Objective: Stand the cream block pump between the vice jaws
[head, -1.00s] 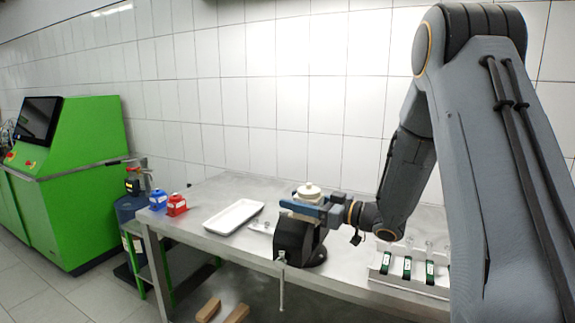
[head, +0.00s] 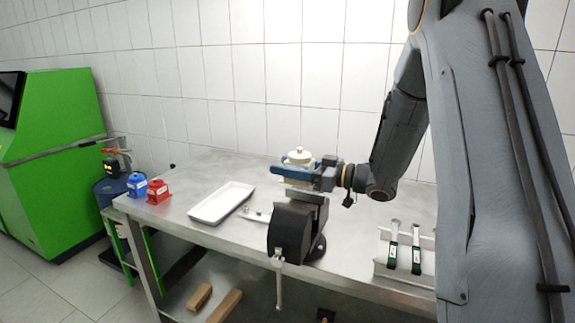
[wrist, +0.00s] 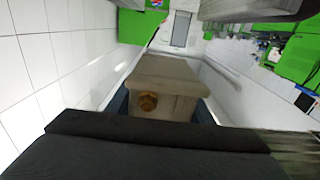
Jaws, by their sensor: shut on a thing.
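The cream block pump (head: 298,157) shows its rounded top with a small knob above my gripper (head: 303,171) in the head view. My gripper is shut on it. In the wrist view the pump's cream body (wrist: 165,78) fills the space between my blue finger pads, with a brass port (wrist: 147,102) facing the camera. The dark vice (head: 291,230) stands at the table's front edge, its metal jaws (head: 304,195) just below my gripper. The pump's lower part is hidden in the head view, so I cannot tell whether it reaches between the jaws.
A white tray (head: 222,203) lies left of the vice. A blue pump (head: 137,186) and a red pump (head: 158,191) stand at the table's left end. A rack with green-labelled items (head: 404,252) stands right. Bare metal table (head: 215,168) lies behind the tray.

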